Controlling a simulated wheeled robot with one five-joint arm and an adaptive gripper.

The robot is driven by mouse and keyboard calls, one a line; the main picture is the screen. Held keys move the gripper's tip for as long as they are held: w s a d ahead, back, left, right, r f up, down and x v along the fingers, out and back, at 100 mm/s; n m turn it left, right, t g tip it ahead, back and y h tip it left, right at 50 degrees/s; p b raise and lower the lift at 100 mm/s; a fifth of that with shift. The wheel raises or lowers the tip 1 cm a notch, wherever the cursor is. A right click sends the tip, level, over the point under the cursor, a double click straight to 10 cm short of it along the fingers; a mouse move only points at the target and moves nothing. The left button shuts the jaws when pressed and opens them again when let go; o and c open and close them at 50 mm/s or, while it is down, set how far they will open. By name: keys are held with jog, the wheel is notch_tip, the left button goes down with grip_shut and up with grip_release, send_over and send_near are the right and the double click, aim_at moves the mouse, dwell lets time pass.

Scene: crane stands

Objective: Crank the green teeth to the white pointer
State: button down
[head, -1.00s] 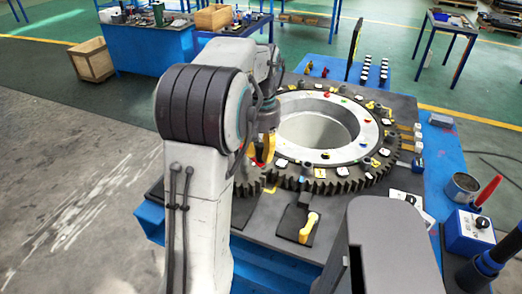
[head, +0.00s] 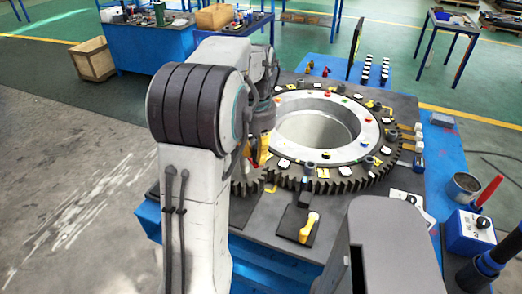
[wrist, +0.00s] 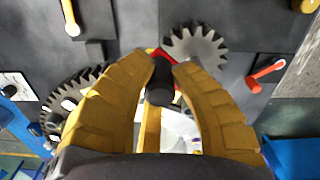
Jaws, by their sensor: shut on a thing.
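The large dark toothed ring (head: 350,184) lies flat on the bench, with white and yellow plates and small coloured dots around it. Its teeth also show at the left of the wrist view (wrist: 75,92). A smaller grey gear (wrist: 197,46) shows at the top of the wrist view. My gripper (wrist: 160,68) has its yellow fingers closed on a dark cylindrical crank knob (wrist: 160,85), with a red part behind it. In the head view my gripper (head: 258,150) is at the ring's left edge, partly behind my arm. I cannot single out the green teeth or the white pointer.
A yellow lever (head: 309,228) stands on a black plate in front of the ring. A grey cup (head: 463,187) and a blue box with a knob (head: 470,232) stand at the right. A dark upright panel (head: 355,48) rises behind the ring.

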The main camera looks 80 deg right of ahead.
jog(key=w+d+m+p, duration=0.1)
jog(key=w+m+p, duration=0.3)
jog(key=w+m, duration=0.7)
jog(key=shift+d+m, duration=0.2)
jog(key=shift+m, duration=2.4)
jog(key=shift+w, duration=0.1)
jog(key=shift+d, duration=0.1)
jog(key=c, duration=1.2)
grip_release()
jog(key=shift+d, duration=0.1)
jog(key=shift+o, duration=0.8)
jog(key=shift+r, duration=0.1)
